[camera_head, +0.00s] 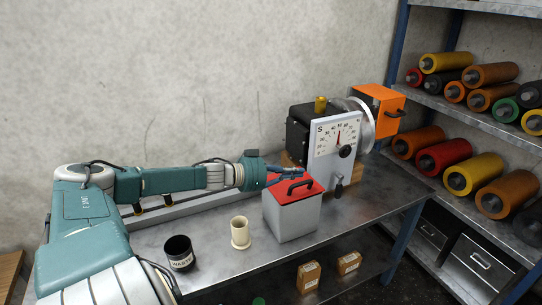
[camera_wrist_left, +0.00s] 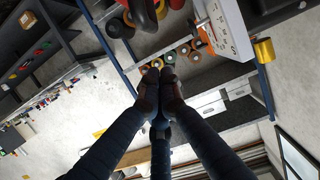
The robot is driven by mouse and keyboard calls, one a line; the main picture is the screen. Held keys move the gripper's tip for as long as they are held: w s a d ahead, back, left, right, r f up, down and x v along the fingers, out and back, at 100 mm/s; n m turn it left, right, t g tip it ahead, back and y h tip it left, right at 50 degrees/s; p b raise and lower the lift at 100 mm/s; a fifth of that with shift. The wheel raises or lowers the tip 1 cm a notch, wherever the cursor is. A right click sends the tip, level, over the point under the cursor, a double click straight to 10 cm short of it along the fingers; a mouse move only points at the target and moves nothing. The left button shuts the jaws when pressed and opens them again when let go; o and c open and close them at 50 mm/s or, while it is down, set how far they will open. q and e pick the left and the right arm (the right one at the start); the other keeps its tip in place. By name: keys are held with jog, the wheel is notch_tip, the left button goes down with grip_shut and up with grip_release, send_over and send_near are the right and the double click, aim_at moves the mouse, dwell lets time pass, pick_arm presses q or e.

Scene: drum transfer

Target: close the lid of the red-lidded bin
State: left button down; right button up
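The bin (camera_head: 293,222) is a pale grey box standing on the metal bench. Its red lid (camera_head: 308,192) with a black handle (camera_head: 298,187) lies across the top and looks down; I cannot tell whether it is fully seated. My left gripper (camera_head: 300,172) is just over the lid's back edge; I cannot tell whether it touches. In the left wrist view the fingertips of my left gripper (camera_wrist_left: 158,82) meet with nothing visible between them. My right gripper is out of view.
A black cup (camera_head: 179,254) and a cream flanged cylinder (camera_head: 240,233) stand left of the bin. A dial machine (camera_head: 329,140) stands behind it on the right. Shelves with coloured rollers (camera_head: 444,155) are at right. Small boxes (camera_head: 308,277) sit on the shelf below.

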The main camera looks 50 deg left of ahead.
pick_arm(q)
jog(key=p+v, duration=0.7)
jog(key=v, duration=0.2)
jog(key=w+d+m+h+b, duration=0.25)
jog(key=w+d+b, duration=0.35)
jog(key=d+b, duration=0.3)
jog(key=s+a+r+y+b, duration=0.1)
jog(key=s+a+y+b, duration=0.2)
jog(key=s+a+b, duration=0.45)
jog(key=shift+n, duration=0.35)
jog(key=w, duration=0.3)
jog(key=w+f, duration=0.1)
jog(key=w, duration=0.2)
jog(key=w+f+p, duration=0.1)
jog(key=w, duration=0.2)
jog(key=shift+w+f, duration=0.15)
jog(key=shift+w, duration=0.25)
jog(key=shift+w+d+f+b, duration=0.1)
jog(key=shift+w+d+b, duration=0.2)
jog(key=shift+w+b, duration=0.35)
jog(key=shift+w+a+f+b, duration=0.15)
jog(key=shift+f+b, duration=0.3)
jog(key=shift+f, duration=0.45)
jog(key=shift+w+a+f+b, duration=0.15)
jog(key=shift+f+b, duration=0.25)
jog(key=shift+f, duration=0.5)
